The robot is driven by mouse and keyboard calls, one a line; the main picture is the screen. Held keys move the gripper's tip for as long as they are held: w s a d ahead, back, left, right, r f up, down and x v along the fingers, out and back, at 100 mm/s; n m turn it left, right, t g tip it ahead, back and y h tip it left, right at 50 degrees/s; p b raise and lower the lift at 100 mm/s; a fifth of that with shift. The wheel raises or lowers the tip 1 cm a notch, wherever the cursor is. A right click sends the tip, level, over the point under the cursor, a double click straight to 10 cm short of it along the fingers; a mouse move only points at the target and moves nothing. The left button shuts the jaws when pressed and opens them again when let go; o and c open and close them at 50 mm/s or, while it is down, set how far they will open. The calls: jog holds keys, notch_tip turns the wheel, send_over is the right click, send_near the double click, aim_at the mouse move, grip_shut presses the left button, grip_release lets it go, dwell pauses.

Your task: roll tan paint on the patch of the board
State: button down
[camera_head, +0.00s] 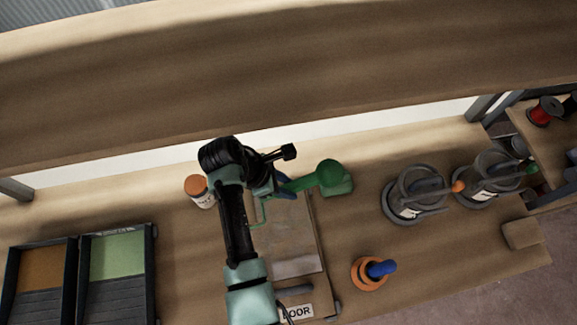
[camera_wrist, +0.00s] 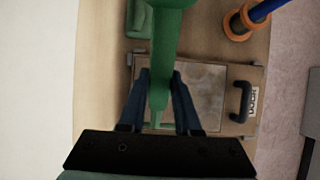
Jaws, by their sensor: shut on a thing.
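My gripper (camera_head: 283,190) is shut on a green-handled tool (camera_wrist: 162,60), seemingly a roller, above the board. Its thick round end (camera_head: 330,174) points right in the head view, and a thin green wire frame (camera_head: 264,214) reaches left and down. I cannot make out a roller sleeve; my arm may hide it. The board (camera_head: 312,240) lies on the bench, with a paler greyish patch (camera_head: 290,242) and a DOOR label (camera_head: 298,312). The board also shows in the wrist view (camera_wrist: 229,75). A tray of brown-tan paint (camera_head: 42,268) stands at the far left.
A green-paint tray (camera_head: 118,256) adjoins the tan one. An orange-lidded jar (camera_head: 200,191) stands behind the board. A green block (camera_head: 341,187) sits at its back right corner. A blue handle stands in an orange holder (camera_head: 368,275) to the right, with two grey containers (camera_head: 412,197) (camera_head: 488,181) beyond.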

jog(key=shift+s+f+b, duration=0.2)
jog(key=shift+f+b, duration=0.75)
jog(key=shift+b, duration=0.2)
notch_tip(320, 180, down, 5)
jog(key=b, duration=0.6)
jog(key=shift+f+b, duration=0.5)
jog(key=shift+f, duration=0.45)
jog(key=shift+w+d+r+p, duration=0.15)
jog(key=shift+d+p, duration=0.1)
jog(key=shift+d, duration=0.15)
jog(key=shift+w+d+p, duration=0.15)
jog(key=shift+d+p, duration=0.05)
jog(key=shift+d, duration=0.2)
jog(key=shift+w+d, duration=0.1)
jog(key=shift+d, duration=0.3)
jog(key=shift+a, duration=0.1)
